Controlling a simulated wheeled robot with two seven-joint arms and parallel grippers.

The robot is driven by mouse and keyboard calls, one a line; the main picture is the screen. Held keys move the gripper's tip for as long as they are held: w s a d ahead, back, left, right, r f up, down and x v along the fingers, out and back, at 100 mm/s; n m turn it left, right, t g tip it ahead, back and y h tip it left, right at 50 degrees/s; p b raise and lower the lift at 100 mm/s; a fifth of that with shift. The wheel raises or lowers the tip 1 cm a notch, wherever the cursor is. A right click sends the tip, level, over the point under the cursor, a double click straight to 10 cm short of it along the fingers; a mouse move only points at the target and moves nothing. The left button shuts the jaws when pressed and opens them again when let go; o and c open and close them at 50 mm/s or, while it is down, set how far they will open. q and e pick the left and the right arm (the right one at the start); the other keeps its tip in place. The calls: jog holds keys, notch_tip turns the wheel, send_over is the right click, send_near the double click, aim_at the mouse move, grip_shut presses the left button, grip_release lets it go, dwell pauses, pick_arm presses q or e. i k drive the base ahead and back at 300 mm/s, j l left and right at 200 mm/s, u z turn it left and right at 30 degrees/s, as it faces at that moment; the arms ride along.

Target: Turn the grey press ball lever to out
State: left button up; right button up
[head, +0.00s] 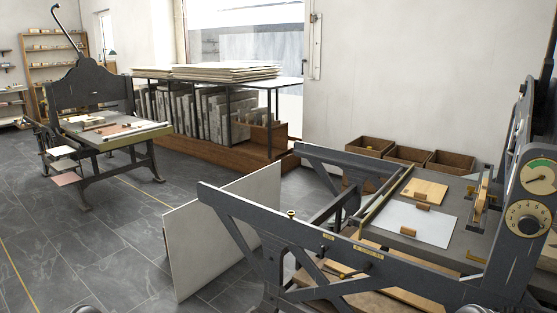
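The grey press (235,217) stands at the right, with its open side frames and flat bed facing me. Brass fittings (352,248) sit along the near rail. A second dark press (88,88) at the far left carries a long bent lever with a ball end (55,8) pointing up.
A large pale board (222,232) leans against the grey press's left end. Two dials (538,177) sit on its right upright. Wooden boxes (408,155) stand behind it. A rack of stone slabs (200,110) stands at the back. Tiled floor is clear at left front.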

aim_at(368, 266)
jog(key=i+z, duration=0.15)
jog(key=i, duration=0.55)
jog(key=z, duration=1.7)
